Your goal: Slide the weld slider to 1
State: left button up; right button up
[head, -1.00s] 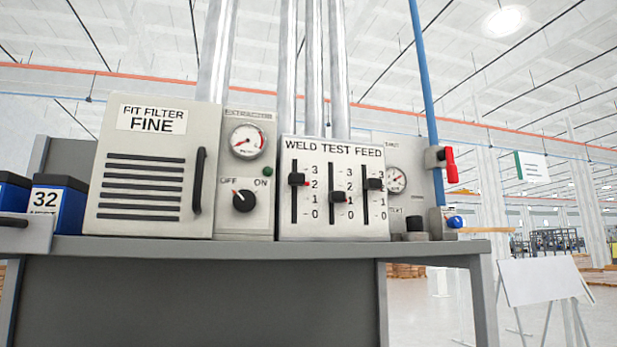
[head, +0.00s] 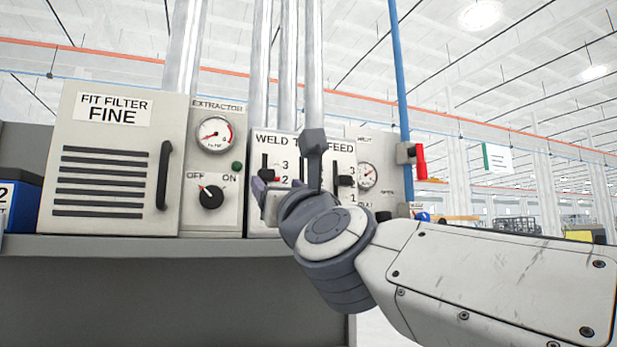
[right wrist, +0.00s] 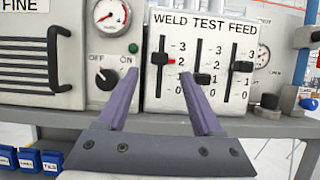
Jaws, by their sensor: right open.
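The weld slider is the leftmost of three on the pale "WELD TEST FEED" panel (right wrist: 222,20). In the right wrist view its black knob (right wrist: 159,58) sits around the 2 mark, with a small red mark beside it. My right gripper (right wrist: 158,72) is open and empty, with its two purple-grey fingers pointing at the panel, one on each side of the weld column in the picture. Whether they touch the panel I cannot tell. In the head view my right gripper (head: 269,190) covers the lower weld slider and much of the test slider. My left gripper is not in view.
The test knob (right wrist: 202,79) and feed knob (right wrist: 242,66) are close on the right. The extractor switch (right wrist: 107,77) and its gauge are on the left, beside the filter box handle (head: 163,175). A grey bench (head: 150,246) carries the panels.

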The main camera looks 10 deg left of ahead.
aim_at(268, 176)
jog(key=p+x, duration=0.4)
jog(key=x, duration=0.3)
jog(key=shift+w+a+r, duration=0.15)
jog(key=shift+w+a, duration=0.2)
jog(key=shift+w, duration=0.2)
grip_shut()
dwell(0.9)
